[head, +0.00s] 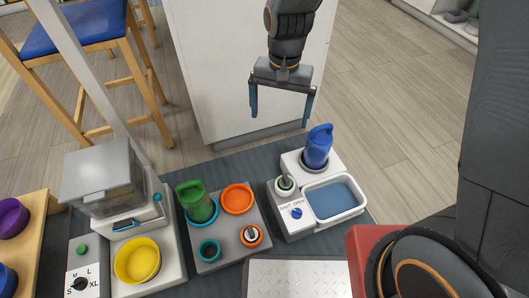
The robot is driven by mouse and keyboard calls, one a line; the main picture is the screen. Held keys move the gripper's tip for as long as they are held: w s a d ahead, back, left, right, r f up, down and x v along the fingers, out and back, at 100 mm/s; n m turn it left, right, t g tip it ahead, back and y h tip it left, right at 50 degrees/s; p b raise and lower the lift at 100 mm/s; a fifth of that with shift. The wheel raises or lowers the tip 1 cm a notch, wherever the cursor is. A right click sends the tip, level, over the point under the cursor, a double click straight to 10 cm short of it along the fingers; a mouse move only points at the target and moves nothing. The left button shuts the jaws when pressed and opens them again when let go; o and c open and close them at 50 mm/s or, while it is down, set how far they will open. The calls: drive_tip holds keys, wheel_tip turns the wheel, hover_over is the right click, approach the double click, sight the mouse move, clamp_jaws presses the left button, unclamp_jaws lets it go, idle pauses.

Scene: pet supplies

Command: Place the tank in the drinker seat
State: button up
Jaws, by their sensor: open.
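The blue tank (318,148), with a handle on top, stands in the round dark seat (304,163) at the back of the white drinker (293,229). It looks upright or nearly so; whether it is fully down in the seat cannot be told. My gripper (280,119) is open and empty, fingers pointing down, above and to the left of the tank and apart from it. The drinker's water basin (336,201) is in front of the tank. A blue knob (296,213) sits by the SHUT and OPEN marks.
A feeder with a clear hopper (98,175) and yellow bowl (137,260) stands left. A silver plate (298,280) lies in front. A white cabinet (230,70) stands behind.

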drive_tip(key=s+a+r+n, duration=0.1)
drive_tip(key=s+r+n, duration=0.2)
drive_tip(key=s, duration=0.7)
drive_tip(key=s+a+r+n, duration=0.2)
drive_tip(key=s+r+n, duration=0.2)
drive_tip(key=s, duration=0.6)
drive_tip(key=n, duration=0.2)
drive_tip(key=shift+a+r+n, duration=0.2)
drive_tip(key=shift+r+n, duration=0.1)
drive_tip(key=shift+w, duration=0.1)
drive_tip(key=d+r+m+p, duration=0.3)
drive_tip(key=d+r+p, duration=0.7)
drive_tip(key=r+p, duration=0.3)
drive_tip(key=d+r+m+p, duration=0.4)
drive_tip(key=d+r+p, duration=0.6)
drive_tip(key=r+p, duration=0.3)
drive_tip(key=shift+d+r+p, duration=0.3)
drive_tip(key=shift+r+p, duration=0.1)
drive_tip(key=shift+p, duration=0.45)
